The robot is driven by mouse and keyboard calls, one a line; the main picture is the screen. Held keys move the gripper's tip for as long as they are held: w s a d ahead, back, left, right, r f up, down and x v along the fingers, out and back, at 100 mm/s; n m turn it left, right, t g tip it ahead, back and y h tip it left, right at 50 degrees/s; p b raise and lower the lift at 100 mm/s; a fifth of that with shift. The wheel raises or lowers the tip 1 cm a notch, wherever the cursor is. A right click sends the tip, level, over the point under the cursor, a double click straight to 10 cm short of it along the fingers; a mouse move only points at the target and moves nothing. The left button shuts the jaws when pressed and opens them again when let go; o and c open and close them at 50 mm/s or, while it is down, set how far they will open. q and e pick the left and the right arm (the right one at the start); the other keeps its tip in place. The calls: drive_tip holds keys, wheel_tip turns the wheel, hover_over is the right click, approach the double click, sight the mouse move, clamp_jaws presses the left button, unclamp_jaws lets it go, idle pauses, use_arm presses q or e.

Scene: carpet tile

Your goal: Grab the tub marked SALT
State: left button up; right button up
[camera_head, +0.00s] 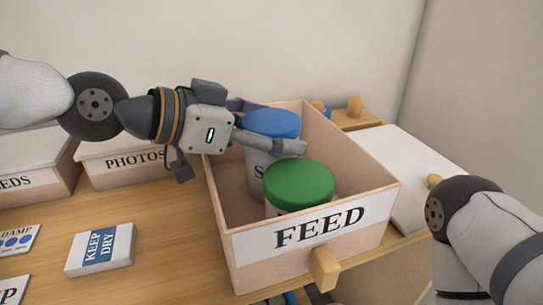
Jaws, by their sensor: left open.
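A tub with a blue lid (272,123) stands in the far part of the open pink box marked FEED (387,197). Its white side shows a label beginning with S; the rest is hidden by my finger and a green-lidded tub. My left gripper (280,128) reaches in from the left and is open, with one finger across the near side of the blue-lidded tub and the other behind it. I cannot tell whether the fingers touch it. My right arm (478,225) shows at the lower right; its gripper is out of view.
The green-lidded tub (299,184) stands in front in the same box, close by. The box has a wooden knob (324,268). Left are a PHOTOS box (122,157), another lidded box (35,180) and a KEEP DRY packet (101,249). A white panel (405,165) lies right.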

use_arm(q)
drive_tip(key=c, duration=1.7)
drive_tip(key=shift+r, duration=0.2)
